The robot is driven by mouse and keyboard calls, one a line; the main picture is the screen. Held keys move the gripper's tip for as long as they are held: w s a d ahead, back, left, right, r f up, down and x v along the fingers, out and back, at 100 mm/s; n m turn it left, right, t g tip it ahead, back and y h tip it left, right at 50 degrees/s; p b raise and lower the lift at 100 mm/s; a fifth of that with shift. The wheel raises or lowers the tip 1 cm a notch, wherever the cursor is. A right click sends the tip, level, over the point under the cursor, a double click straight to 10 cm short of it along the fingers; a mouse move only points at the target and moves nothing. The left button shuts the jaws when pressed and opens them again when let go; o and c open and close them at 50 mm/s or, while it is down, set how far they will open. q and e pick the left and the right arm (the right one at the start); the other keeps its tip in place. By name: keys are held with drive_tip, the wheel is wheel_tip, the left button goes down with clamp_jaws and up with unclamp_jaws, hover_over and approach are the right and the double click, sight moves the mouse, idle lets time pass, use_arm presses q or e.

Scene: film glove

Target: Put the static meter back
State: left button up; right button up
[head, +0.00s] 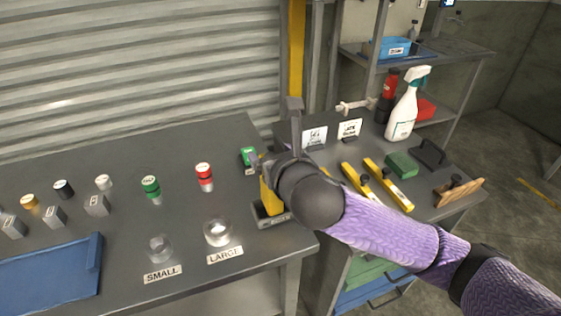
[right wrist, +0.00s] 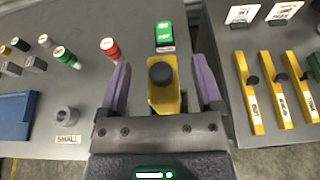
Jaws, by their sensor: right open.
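A yellow device with a black round top, which looks like the static meter (head: 270,199), stands at the front right corner of the grey bench, on a dark labelled base (head: 274,220). In the right wrist view the yellow device (right wrist: 160,97) lies between the two purple fingers of my right gripper (right wrist: 160,70). The fingers are apart, with a gap on each side of it. In the head view my right gripper (head: 264,168) and wrist hide much of the device. My left gripper is not in view.
A green labelled box (head: 249,157) stands just behind the device. The right-hand table holds yellow tools (head: 388,184) and a spray bottle (head: 405,112).

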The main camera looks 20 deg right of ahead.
drive_tip(key=p+v, duration=0.8)
drive_tip(key=v, duration=0.4)
drive_tip(key=shift+r+p, duration=0.3)
